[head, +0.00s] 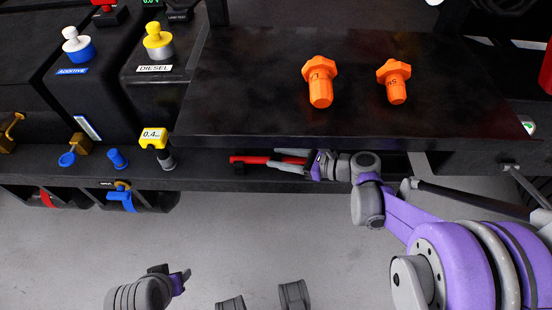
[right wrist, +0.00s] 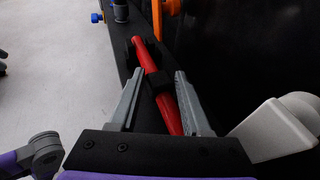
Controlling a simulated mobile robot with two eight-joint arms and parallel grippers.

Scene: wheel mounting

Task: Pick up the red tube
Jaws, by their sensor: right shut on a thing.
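The red tube (head: 250,159) lies along the narrow ledge below the dark shelf, with black parts around it. My right gripper (head: 274,160) reaches in from the right and is shut on the tube, a finger on each side. In the right wrist view the red tube (right wrist: 171,110) runs between the fingers of my right gripper (right wrist: 160,73), past a black piece near the fingertips. The tube's near end is hidden behind the gripper body. My left gripper (head: 178,281) hangs over the grey floor, away from the tube; its jaws are too small to read.
Two orange bolt-like pieces (head: 320,80) (head: 395,80) stand on the dark shelf (head: 240,80) just above the ledge. Blue and yellow knobs, a yellow 0.4 gauge (head: 153,137) and a blue plug (head: 117,158) are to the left. The floor in front is mostly clear.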

